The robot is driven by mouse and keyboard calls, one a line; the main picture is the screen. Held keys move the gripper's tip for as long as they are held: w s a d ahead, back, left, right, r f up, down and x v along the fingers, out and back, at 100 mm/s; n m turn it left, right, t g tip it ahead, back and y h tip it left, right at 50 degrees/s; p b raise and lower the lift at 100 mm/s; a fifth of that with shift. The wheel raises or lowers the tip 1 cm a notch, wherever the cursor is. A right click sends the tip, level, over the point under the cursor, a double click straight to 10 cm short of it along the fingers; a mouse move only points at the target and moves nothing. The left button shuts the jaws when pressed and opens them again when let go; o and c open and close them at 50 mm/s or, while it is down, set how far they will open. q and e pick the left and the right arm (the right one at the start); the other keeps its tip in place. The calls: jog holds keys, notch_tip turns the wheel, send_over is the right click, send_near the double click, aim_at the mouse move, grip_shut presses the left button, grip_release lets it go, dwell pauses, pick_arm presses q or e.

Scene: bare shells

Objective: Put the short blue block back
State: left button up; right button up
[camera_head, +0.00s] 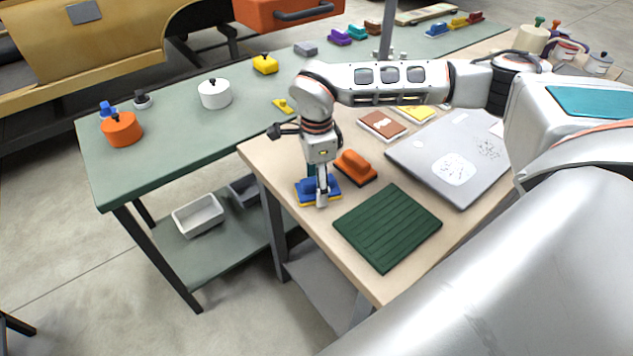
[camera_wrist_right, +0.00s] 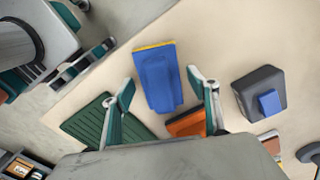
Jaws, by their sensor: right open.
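A blue block (camera_head: 307,187) with a yellow edge under it lies on the near wooden table (camera_head: 277,153), close to its left edge. My right gripper (camera_head: 320,193) points down at it and covers part of it in the head view. In the right wrist view, the blue block (camera_wrist_right: 158,82) lies between the spread fingertips of my right gripper (camera_wrist_right: 160,86), with a gap on each side. The gripper is open and empty. My left gripper (camera_wrist_right: 96,24) shows only in the upper left of the right wrist view, with its fingers apart.
An orange block (camera_head: 355,166) and a dark green ridged board (camera_head: 388,228) lie close by. A grey laptop (camera_head: 450,160) is farther right. A dark block with a blue top (camera_wrist_right: 258,94) shows in the wrist view. The green table (camera_head: 170,135) holds pots and small blocks.

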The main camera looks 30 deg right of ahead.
notch_tip(320, 180, up, 12)
jog(key=shift+r, duration=0.15)
dwell(0.4)
jog(key=shift+s, duration=0.15)
dwell(0.4)
